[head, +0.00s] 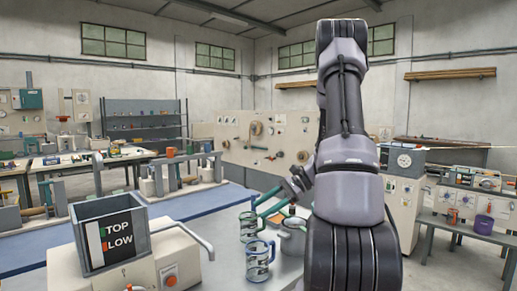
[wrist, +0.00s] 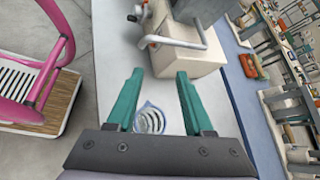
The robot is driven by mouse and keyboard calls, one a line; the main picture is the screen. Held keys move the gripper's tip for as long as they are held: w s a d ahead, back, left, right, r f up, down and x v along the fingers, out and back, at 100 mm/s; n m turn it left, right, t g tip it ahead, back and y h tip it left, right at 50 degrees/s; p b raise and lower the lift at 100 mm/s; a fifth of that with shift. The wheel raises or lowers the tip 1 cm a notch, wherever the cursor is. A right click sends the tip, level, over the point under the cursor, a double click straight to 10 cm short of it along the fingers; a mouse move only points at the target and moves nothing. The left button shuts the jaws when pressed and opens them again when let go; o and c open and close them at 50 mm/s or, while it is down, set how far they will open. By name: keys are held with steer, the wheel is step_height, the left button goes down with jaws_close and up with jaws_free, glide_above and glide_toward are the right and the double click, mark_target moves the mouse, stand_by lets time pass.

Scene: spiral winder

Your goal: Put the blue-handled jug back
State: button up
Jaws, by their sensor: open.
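A clear jug with a blue handle (head: 260,261) stands upright on the grey bench top in the head view. A second clear jug (head: 249,226) stands just behind it, with a greenish handle. My gripper (head: 259,209) has teal fingers and is open above the bench, close over the rear jug. In the wrist view my gripper (wrist: 160,73) is open and empty. One clear jug with a bluish rim (wrist: 150,119) shows between its fingers in that view, apart from them. I cannot tell which jug that is.
A grey metal pot (head: 292,237) stands right of the jugs, partly behind my arm. A machine with a "TOP LOW" hopper (head: 111,234) and a bent pipe stands left. A pink-framed stool (wrist: 40,75) is beside the bench in the wrist view.

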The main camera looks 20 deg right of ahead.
steer(key=s+a+r+n+t+h, duration=0.2)
steer(key=s+a+r+n+h, duration=0.2)
steer(key=s+r, duration=0.4)
steer(key=s+a+r+n+t+h, duration=0.2)
steer(key=s+a+r+n+h, duration=0.3)
steer(key=r, duration=0.8)
steer(key=s+n, duration=0.1)
steer(key=s, duration=0.1)
steer(key=shift+s+r+n+t, duration=0.3)
steer(key=shift+s, duration=0.05)
